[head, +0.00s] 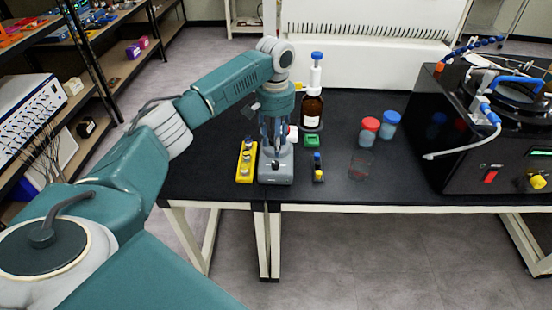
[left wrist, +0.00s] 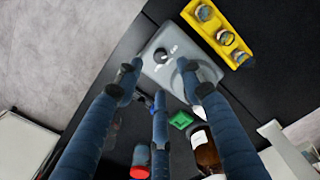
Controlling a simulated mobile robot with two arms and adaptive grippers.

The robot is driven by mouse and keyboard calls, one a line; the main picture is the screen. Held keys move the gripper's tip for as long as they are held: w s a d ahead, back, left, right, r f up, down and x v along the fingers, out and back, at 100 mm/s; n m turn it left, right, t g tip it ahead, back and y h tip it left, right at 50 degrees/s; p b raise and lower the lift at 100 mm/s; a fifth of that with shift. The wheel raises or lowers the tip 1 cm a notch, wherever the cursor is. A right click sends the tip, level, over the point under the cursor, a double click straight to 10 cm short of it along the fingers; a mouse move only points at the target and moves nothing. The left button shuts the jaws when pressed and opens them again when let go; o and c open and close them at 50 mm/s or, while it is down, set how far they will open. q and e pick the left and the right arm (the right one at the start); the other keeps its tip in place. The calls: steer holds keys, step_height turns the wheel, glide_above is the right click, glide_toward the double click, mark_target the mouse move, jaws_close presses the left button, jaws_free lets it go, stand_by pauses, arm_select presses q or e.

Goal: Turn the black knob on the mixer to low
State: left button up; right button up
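The mixer (head: 276,175) is a small grey box near the front edge of the black table; it also shows in the left wrist view (left wrist: 180,45). Its black knob (left wrist: 161,56) is on the front part of its face, with pale markings around it too small to read. My left gripper (head: 273,132) points down over the mixer. In the left wrist view its three blue-grey fingers (left wrist: 160,78) are spread open with nothing between them. Two fingertips lie on either side below the knob in the picture; contact cannot be told. My right gripper is not in view.
A yellow rack with vials (head: 246,162) stands just left of the mixer. A black freeze dryer (head: 455,150) stands far right.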

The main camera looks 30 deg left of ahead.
mark_target(275, 163)
arm_select(q)
step_height(275, 163, down, 8)
steer(key=shift+f+p, duration=0.1)
steer(key=shift+p, duration=0.5)
steer(key=shift+c, duration=0.3)
jaws_close()
